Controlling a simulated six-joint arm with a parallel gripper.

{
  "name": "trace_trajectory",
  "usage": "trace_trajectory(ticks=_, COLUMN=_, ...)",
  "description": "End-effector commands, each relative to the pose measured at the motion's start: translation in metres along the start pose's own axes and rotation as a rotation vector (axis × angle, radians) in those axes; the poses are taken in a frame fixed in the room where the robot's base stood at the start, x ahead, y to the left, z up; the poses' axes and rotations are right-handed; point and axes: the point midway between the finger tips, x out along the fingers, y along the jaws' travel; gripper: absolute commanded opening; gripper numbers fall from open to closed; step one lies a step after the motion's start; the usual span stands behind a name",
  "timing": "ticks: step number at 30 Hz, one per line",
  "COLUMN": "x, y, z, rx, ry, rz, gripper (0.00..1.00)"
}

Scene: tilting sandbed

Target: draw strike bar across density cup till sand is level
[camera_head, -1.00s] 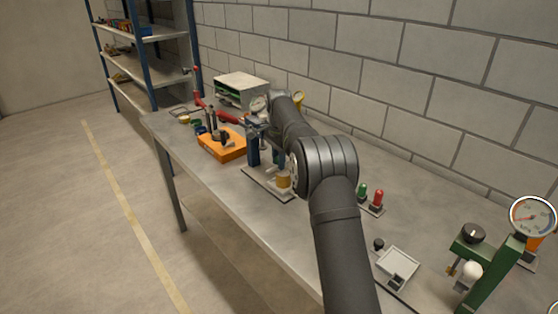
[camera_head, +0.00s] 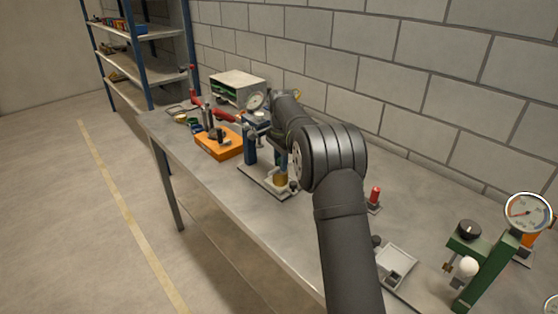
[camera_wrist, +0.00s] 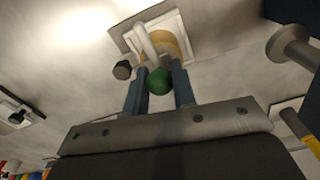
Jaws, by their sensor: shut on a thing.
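My gripper (camera_wrist: 159,72) shows in the wrist view with two blue fingers closed about the green knob end of the strike bar. The pale bar (camera_wrist: 144,40) reaches away from the knob and appears over the tan density cup (camera_wrist: 170,42), covering part of its top. I cannot tell if it touches the rim, or how level the sand is. The cup stands on a pale square plate (camera_wrist: 118,28). In the head view the brass-coloured cup (camera_head: 280,180) sits on a base plate (camera_head: 256,181), with my arm hiding much of the gripper.
A black knob (camera_wrist: 122,70) stands close beside the cup. A large blue part (camera_wrist: 292,10) is at the wrist view's upper right. An orange box (camera_head: 214,149) lies left of the base plate. A red-topped piece (camera_head: 375,194) and a green gauge stand (camera_head: 487,270) are at the right.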

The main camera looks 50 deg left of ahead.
Motion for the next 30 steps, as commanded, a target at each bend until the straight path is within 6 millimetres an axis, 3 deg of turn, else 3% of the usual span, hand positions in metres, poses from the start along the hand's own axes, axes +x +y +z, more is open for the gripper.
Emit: trace_trajectory(ticks=30, x=0.000, y=0.021, z=-0.004, rx=0.000, ry=0.000, rz=0.000, gripper=0.04)
